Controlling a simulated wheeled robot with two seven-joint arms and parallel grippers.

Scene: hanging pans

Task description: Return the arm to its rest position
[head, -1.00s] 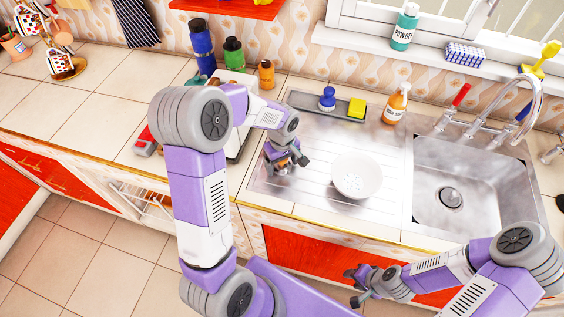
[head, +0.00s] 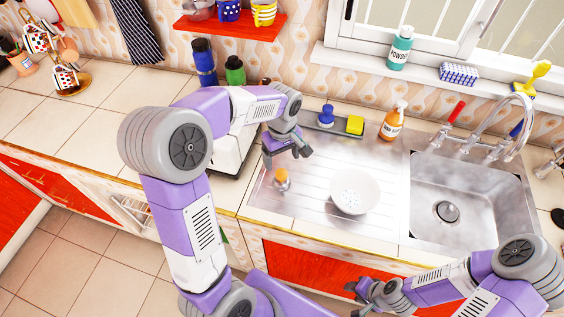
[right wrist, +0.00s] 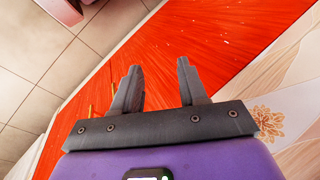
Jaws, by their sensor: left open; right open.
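My left gripper (head: 288,153) is open and empty, held above the left part of the steel drainboard (head: 320,175). Below it a small thing with an orange top (head: 282,176) stands on the drainboard, apart from the fingers. My right gripper (head: 359,293) is low in front of the red cabinet front under the counter. In the right wrist view its two dark fingers (right wrist: 159,85) stand apart with nothing between them, against a red panel.
A white bowl (head: 354,192) sits on the drainboard. Behind are a blue brush (head: 327,116), yellow sponge (head: 355,125) and orange bottle (head: 392,122). The sink (head: 465,205) is right. A white appliance (head: 232,155) stands partly behind my left arm. A red shelf (head: 230,24) hangs above.

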